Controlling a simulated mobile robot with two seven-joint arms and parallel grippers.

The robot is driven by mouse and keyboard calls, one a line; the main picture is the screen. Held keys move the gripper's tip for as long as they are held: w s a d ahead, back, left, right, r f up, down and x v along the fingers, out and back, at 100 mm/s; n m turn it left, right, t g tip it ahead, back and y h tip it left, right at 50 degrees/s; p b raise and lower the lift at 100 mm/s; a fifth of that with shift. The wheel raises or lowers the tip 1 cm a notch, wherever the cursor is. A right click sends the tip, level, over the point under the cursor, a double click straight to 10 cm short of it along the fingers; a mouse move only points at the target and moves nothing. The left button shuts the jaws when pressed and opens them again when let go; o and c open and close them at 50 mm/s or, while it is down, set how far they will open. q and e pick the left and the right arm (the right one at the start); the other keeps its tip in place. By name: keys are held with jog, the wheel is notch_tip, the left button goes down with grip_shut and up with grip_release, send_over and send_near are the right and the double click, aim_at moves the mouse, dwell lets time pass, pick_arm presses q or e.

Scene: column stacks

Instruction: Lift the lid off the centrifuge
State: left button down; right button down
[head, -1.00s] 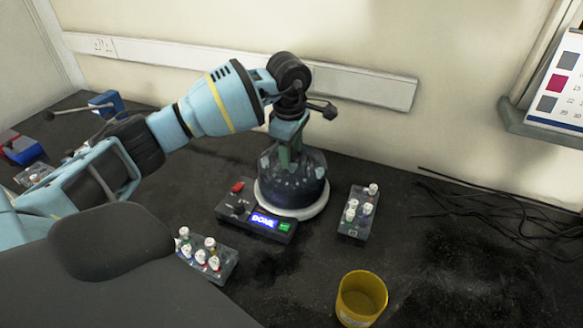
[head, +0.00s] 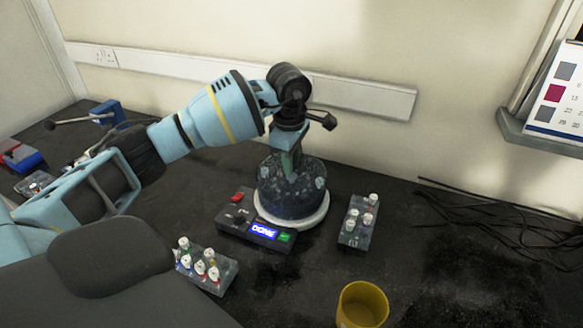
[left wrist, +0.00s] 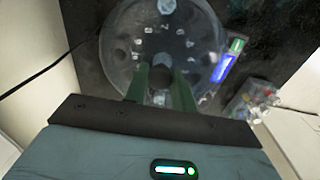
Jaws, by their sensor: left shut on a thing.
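The centrifuge stands near the back wall in the head view. It has a round white base (head: 318,218) and a front control box (head: 229,223) whose blue screen reads DONE. Its clear domed lid (head: 275,190) sits over the base; I cannot tell whether there is a gap under it. My left gripper (head: 291,160) comes down from above and is shut on the lid's knob. In the left wrist view, the green fingers (left wrist: 160,80) close around the dark knob (left wrist: 160,77), with the lid (left wrist: 120,45) spreading beyond them. My right gripper is not in view.
A tube rack (head: 354,228) stands close right of the centrifuge, and another (head: 215,281) in front left. A yellow cup (head: 362,305) is at the front. Black cables (head: 490,225) lie at right. The wall with its trunking (head: 370,96) is close behind.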

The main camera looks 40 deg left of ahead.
pick_arm(q)
notch_tip(320, 180, up, 10)
dwell(0.4)
jog(key=shift+f, duration=0.15)
